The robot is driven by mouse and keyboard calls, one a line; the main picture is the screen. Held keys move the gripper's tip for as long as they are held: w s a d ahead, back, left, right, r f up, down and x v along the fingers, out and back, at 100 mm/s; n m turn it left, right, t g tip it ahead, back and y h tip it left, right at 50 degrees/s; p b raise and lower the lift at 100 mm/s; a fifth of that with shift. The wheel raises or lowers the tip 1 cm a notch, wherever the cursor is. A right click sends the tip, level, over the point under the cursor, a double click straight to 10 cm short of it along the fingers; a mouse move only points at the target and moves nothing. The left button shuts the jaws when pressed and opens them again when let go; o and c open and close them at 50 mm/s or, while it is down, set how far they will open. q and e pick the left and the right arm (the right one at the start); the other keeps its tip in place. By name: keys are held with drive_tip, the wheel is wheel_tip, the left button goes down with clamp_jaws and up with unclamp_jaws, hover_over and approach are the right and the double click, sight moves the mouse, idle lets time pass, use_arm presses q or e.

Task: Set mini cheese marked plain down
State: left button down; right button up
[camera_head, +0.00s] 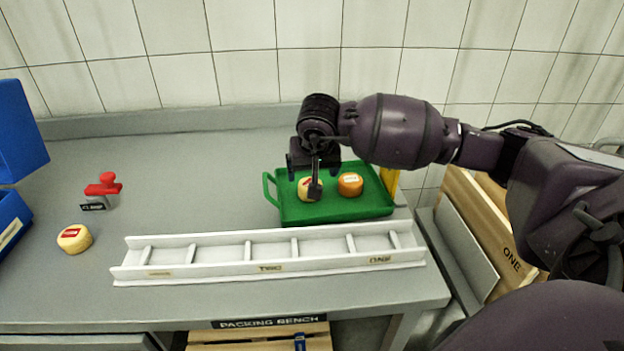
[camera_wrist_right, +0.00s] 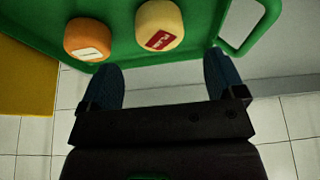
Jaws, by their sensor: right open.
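A pale yellow mini cheese (camera_head: 305,193) with a red label sits in the green tray (camera_head: 345,209), partly hidden behind a finger of my right gripper (camera_head: 315,187). An orange mini cheese (camera_head: 350,185) with a white label sits to its right in the tray. In the right wrist view, the pale cheese (camera_wrist_right: 160,25) and orange cheese (camera_wrist_right: 88,40) rest on the green floor beyond the fingertips. The right gripper (camera_wrist_right: 162,62) is open, with nothing between its fingers. Another pale cheese (camera_head: 75,238) with a red label lies on the bench at left. I cannot read the cheese labels. My left gripper is out of view.
A white divided rack (camera_head: 268,267) lies along the bench front, close before the tray. A red-handled stamp (camera_head: 103,187) and blue bins (camera_head: 18,140) are at left. A yellow object (camera_head: 391,183) stands behind the tray's right end. The bench's middle left (camera_head: 190,185) is clear.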

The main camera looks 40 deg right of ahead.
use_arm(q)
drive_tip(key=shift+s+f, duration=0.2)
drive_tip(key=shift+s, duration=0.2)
use_arm(e)
drive_tip(key=v, duration=0.5)
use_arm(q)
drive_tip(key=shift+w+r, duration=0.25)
use_arm(e)
drive_tip(key=shift+w, duration=0.1)
drive_tip(key=shift+f, duration=0.1)
